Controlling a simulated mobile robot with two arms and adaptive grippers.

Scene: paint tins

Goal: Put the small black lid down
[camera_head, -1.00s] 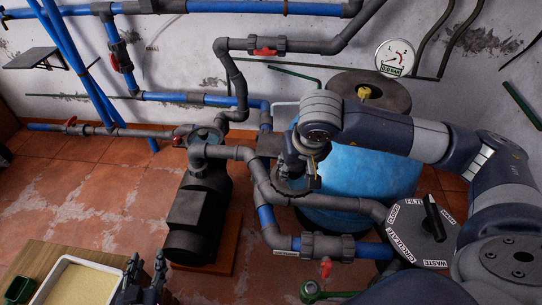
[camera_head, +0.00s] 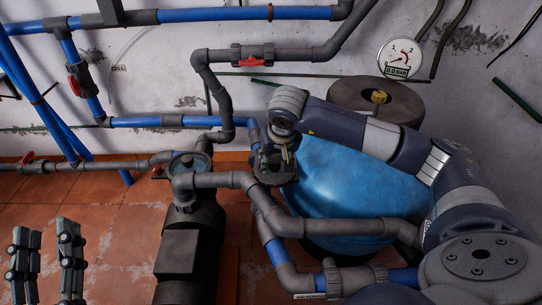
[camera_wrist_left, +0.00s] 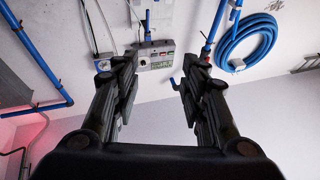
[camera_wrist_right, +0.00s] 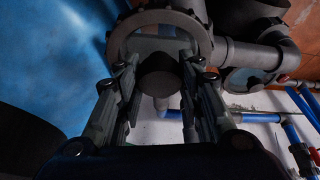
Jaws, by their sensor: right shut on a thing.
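My right gripper (camera_head: 276,158) is shut on the small black lid (camera_head: 272,172), a dark round piece held in front of the upper left of the blue tank. In the right wrist view the lid's toothed rim (camera_wrist_right: 196,28) and its block-like grip (camera_wrist_right: 160,76) show, with the grip between the fingers of my right gripper (camera_wrist_right: 160,75). My left gripper (camera_head: 46,245) is open and empty, raised at the lower left, well away from the lid. In the left wrist view its fingers (camera_wrist_left: 150,72) stand wide apart, with nothing between them.
The blue tank (camera_head: 345,180) stands right of the lid. The dark pump (camera_head: 184,250), with a round pot (camera_head: 188,163) and grey pipes (camera_head: 325,229), is below and left. A gauge (camera_head: 399,57) hangs on the wall. Tiled floor (camera_head: 120,225) is clear left of the pump.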

